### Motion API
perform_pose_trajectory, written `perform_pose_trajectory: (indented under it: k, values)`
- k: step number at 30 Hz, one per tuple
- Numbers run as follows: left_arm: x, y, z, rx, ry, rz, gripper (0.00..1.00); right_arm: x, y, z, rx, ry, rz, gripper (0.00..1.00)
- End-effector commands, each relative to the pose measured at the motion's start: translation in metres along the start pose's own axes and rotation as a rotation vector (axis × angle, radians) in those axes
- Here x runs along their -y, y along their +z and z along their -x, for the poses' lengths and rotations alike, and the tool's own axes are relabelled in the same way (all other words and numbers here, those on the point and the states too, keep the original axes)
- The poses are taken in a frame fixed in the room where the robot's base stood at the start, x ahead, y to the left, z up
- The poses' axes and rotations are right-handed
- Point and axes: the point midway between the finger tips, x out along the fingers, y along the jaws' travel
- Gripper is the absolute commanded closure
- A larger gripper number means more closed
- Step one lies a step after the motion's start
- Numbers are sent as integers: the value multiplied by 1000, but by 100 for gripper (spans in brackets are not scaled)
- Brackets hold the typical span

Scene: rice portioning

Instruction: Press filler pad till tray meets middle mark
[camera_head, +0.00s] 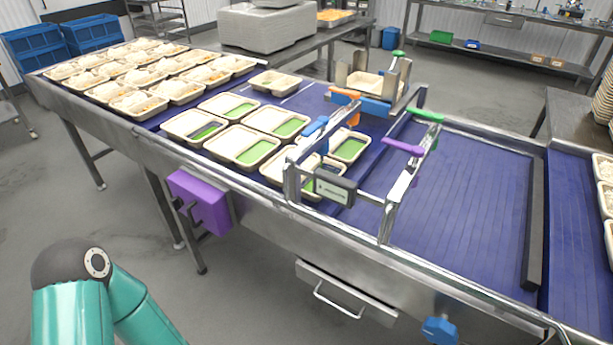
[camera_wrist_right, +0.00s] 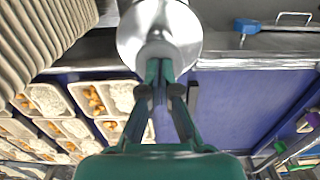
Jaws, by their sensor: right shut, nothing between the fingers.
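Several beige trays with green inside (camera_head: 243,145) sit on the blue belt, on the left of and beneath the metal frame (camera_head: 385,215). One tray (camera_head: 369,85) is held between the frame's upright plates at the back. The frame bears orange, blue, green and purple pieces; I cannot tell which is the filler pad or the middle mark. A purple box (camera_head: 200,200) hangs on the belt's near side. My right gripper (camera_wrist_right: 161,72) is shut and empty in the right wrist view. A shiny round metal piece (camera_wrist_right: 158,28) lies just beyond its fingertips; contact is unclear. My left gripper is out of view.
Filled trays (camera_head: 140,102) crowd the belt's far left. The belt right of the frame (camera_head: 480,195) is bare. A blue knob (camera_head: 440,330) and a drawer (camera_head: 345,292) are on the near side. A tray stack (camera_wrist_right: 45,35) shows in the right wrist view.

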Motion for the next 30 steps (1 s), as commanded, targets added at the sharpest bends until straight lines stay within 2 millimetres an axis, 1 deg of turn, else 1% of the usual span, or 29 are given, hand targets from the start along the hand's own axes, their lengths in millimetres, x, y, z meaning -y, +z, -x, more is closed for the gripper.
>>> perform_pose_trajectory:
  k: [6,10,27,30]
  values:
    - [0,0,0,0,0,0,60,0,1,-2,8,-1,0,100]
    - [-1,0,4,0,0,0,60,0,1,2,9,-1,1,100]
    - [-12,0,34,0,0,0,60,0,0,37,5,-1,1,100]
    - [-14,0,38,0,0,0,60,0,0,41,5,-1,1,100]
